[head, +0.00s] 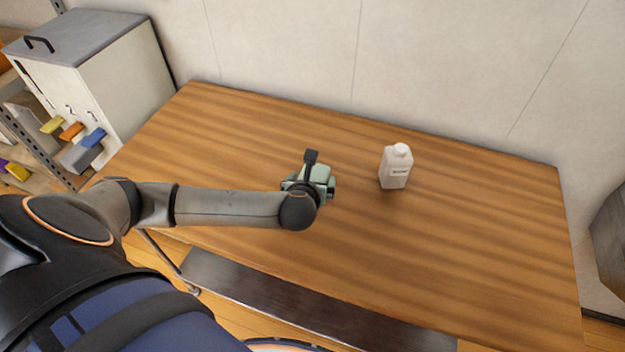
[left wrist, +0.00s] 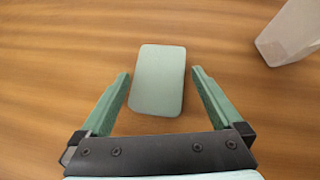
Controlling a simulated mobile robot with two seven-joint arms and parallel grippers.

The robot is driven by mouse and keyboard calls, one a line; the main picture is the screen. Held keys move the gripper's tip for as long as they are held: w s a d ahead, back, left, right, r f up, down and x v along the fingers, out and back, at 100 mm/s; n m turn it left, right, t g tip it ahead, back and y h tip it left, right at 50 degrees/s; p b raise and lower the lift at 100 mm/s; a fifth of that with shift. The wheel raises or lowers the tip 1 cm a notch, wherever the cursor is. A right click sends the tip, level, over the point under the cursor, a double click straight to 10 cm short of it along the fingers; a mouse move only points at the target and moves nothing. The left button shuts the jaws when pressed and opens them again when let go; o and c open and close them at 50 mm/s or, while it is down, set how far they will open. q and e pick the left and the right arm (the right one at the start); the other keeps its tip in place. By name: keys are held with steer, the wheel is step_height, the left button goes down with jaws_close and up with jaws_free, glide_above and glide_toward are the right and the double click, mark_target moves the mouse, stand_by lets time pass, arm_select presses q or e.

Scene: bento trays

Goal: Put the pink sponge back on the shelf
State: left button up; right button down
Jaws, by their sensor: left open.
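A pale grey-green block with rounded corners (left wrist: 158,80), sponge-like in shape, lies flat on the wooden table (head: 450,240). I see no pink sponge in either view. My left gripper (head: 315,178) is over the middle of the table. In the left wrist view its green fingers (left wrist: 160,84) are spread wide, with the block between and slightly beyond them. I cannot tell whether the fingers touch it. In the head view the gripper hides the block. My right gripper is out of view.
A white bottle (head: 395,168) stands upright on the table, right of the gripper; it also shows in the left wrist view (left wrist: 290,35). The table's right side is clear.

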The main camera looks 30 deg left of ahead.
arm_select(q)
steer(key=shift+x, duration=1.3)
